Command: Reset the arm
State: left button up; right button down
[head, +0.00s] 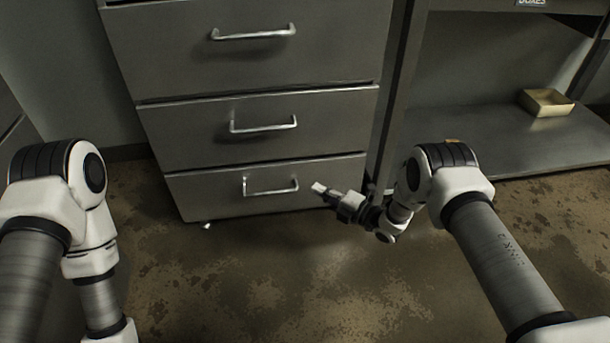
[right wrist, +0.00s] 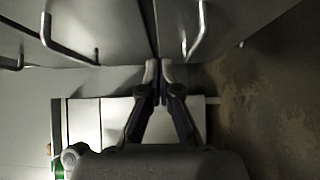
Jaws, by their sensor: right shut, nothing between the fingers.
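My right arm (head: 500,250) reaches in from the right in the head view. Its gripper (head: 322,189) is in front of the lower right of the drawer cabinet, close to the bottom drawer's handle (head: 270,190). In the right wrist view the right gripper (right wrist: 160,68) has its two fingertips together with nothing between them. Drawer handles show above it there, apart from the fingers. My left arm (head: 85,200) hangs at the left of the head view, and its gripper is outside the picture.
The grey cabinet has three visible drawers: top (head: 190,50), middle (head: 190,130) and bottom (head: 205,195), all looking closed. At right stands a metal shelf (head: 480,145) with an open yellowish box (head: 546,102). The stained floor (head: 250,280) in front is clear.

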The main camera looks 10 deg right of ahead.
jog(key=s+d+f+m+g+h+p, duration=0.15)
jog(key=s+d+m+g+h, duration=0.25)
jog(key=s+m, duration=0.75)
jog(key=s+d+f+m+g+h+p, duration=0.1)
jog(key=s+d+f+m+g+h, duration=0.35)
jog(key=s, duration=1.25)
jog(key=s+d+r+m+g+h+p, duration=0.15)
jog(key=s+m+g+h, duration=0.3)
jog(key=s+m, duration=0.85)
pick_arm(q)
notch_tip(320, 180, up, 43)
jog(key=p, duration=3.8)
jog(key=shift+f, duration=0.2)
pick_arm(e)
notch_tip(320, 180, up, 37)
jog(key=s+n, duration=0.1)
jog(key=shift+s+d+r+n, duration=0.15)
jog(key=shift+s+d+n, duration=0.15)
jog(key=shift+d, duration=0.1)
pick_arm(q)
jog(key=shift+s, duration=0.1)
